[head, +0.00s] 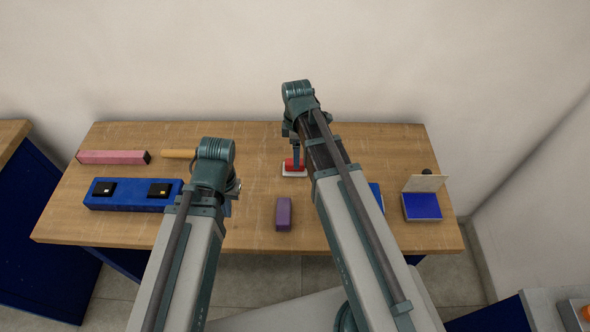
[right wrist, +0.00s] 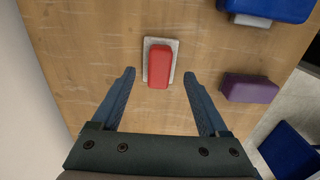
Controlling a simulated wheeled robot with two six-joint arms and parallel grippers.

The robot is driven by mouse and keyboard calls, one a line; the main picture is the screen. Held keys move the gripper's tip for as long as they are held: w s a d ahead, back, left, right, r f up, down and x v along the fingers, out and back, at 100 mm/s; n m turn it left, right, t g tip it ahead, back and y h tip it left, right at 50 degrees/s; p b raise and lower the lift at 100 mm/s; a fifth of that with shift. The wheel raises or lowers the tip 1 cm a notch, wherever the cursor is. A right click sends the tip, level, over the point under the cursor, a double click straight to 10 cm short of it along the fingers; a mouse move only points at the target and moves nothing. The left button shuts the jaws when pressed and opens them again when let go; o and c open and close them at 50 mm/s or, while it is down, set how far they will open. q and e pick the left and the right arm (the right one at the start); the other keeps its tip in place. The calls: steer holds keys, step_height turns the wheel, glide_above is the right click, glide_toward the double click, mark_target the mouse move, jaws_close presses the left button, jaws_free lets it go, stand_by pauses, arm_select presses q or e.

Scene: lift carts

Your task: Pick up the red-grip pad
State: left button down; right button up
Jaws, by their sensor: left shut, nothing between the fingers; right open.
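The red-grip pad (head: 302,164) lies on the wooden table, with a red grip on a pale flat base. It also shows in the right wrist view (right wrist: 159,66), upper middle. My right gripper (right wrist: 159,73) is open and empty, its fingers pointing at the pad. In that picture the pad's near part lies between the two fingertips, with a gap on each side; its height above the pad I cannot tell. In the head view the right gripper (head: 297,153) partly covers the pad. My left gripper (head: 234,189) is shut and empty, partly hidden by its own wrist, left of the pad.
A purple block (head: 283,213) lies in front of the pad. At left are a blue holder (head: 130,203) with black pieces, a pink bar (head: 110,157) and an orange stick (head: 176,153). A blue box (head: 422,207) with a raised flap stands at right. A wall rises behind the table.

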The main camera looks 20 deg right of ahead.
arm_select(q)
steer(key=shift+f+b, duration=2.65)
steer(key=shift+b, duration=0.05)
arm_select(e)
steer(key=shift+w+a+f, duration=0.1)
steer(key=shift+a+f, duration=0.05)
steer(key=shift+f, duration=1.2)
steer(key=shift+a+f, duration=0.1)
steer(key=shift+f, duration=1.2)
arm_select(q)
steer(key=shift+r, duration=0.1)
arm_select(e)
steer(key=shift+r, duration=0.1)
jaws_close()
